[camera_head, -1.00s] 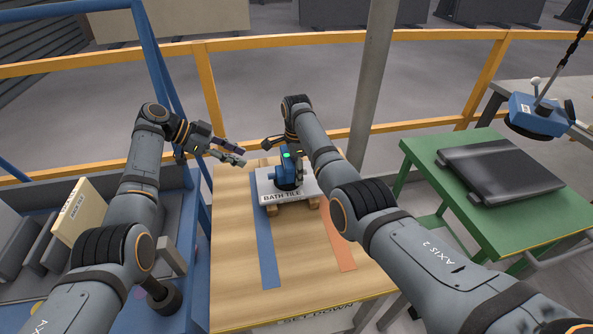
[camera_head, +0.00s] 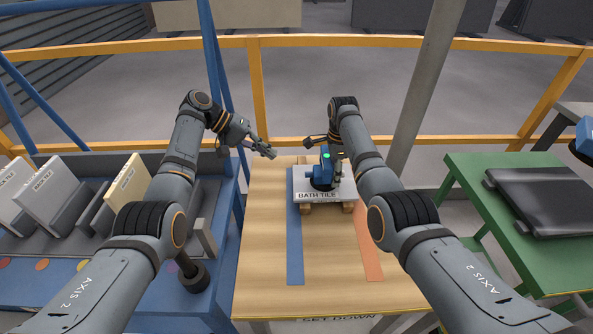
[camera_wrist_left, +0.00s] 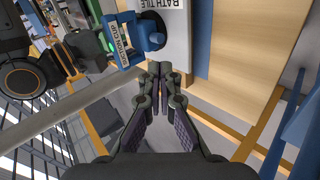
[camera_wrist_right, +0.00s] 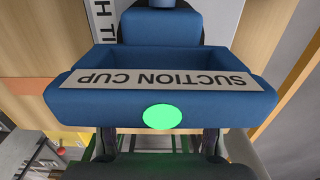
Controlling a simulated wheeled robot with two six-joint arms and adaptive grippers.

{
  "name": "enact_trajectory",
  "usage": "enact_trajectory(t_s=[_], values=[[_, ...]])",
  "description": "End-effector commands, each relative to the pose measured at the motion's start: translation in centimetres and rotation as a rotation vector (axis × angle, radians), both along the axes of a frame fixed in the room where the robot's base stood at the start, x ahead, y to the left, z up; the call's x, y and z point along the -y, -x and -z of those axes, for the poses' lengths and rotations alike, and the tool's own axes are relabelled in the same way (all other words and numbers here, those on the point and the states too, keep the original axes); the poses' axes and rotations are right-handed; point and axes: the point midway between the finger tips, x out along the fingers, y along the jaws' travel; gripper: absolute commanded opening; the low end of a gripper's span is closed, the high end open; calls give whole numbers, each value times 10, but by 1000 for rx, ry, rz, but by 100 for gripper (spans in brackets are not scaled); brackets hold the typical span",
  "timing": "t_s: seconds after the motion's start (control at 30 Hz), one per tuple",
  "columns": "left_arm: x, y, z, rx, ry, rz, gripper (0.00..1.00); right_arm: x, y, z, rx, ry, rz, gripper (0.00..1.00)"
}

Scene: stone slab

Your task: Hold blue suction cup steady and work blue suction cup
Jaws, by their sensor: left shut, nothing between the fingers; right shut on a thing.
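The blue suction cup (camera_head: 322,174) stands on a white slab labelled BATH TILE (camera_head: 318,195), with a green light on its top. In the right wrist view the blue suction cup (camera_wrist_right: 165,88) fills the middle, its SUCTION CUP label and lit green spot facing the camera. My right gripper (camera_wrist_right: 160,140) is shut on the suction cup; its fingers are mostly hidden behind it. My left gripper (camera_head: 271,155) is shut and empty, up and left of the cup. In the left wrist view the left gripper's tips (camera_wrist_left: 160,68) meet just short of the suction cup (camera_wrist_left: 146,38) and tile edge.
The tile rests on wooden supports (camera_head: 306,209) on a wooden table (camera_head: 265,250) with a blue strip (camera_head: 295,250) and an orange strip (camera_head: 369,255). A blue rack with several tiles (camera_head: 52,190) is left. A green table (camera_head: 462,180) with a dark slab is right. A yellow rail (camera_head: 300,41) runs behind.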

Motion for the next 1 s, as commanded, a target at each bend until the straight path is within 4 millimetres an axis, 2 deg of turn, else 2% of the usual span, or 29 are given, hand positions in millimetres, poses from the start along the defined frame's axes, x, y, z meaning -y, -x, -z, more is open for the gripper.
enact_trajectory(t_s=[0.03, 0.3, 0.5, 0.7, 1.0], values=[[-3, 0, 1, -98, -6, -88, 0, -1, 5, 8, -18, 0, -2, 0], [-19, 0, 5, -702, -31, -645, 0, -1, 5, 8, -18, 0, -2, 0], [-27, 1, 7, -1051, -40, -981, 0, -1, 5, 8, -18, 0, -2, 0], [-32, 1, 8, -1214, -43, -1141, 0, -1, 5, 8, -18, 0, -1, 0], [-32, 1, 8, -1235, -43, -1161, 0, -1, 5, 8, -18, 0, -1, 0]])
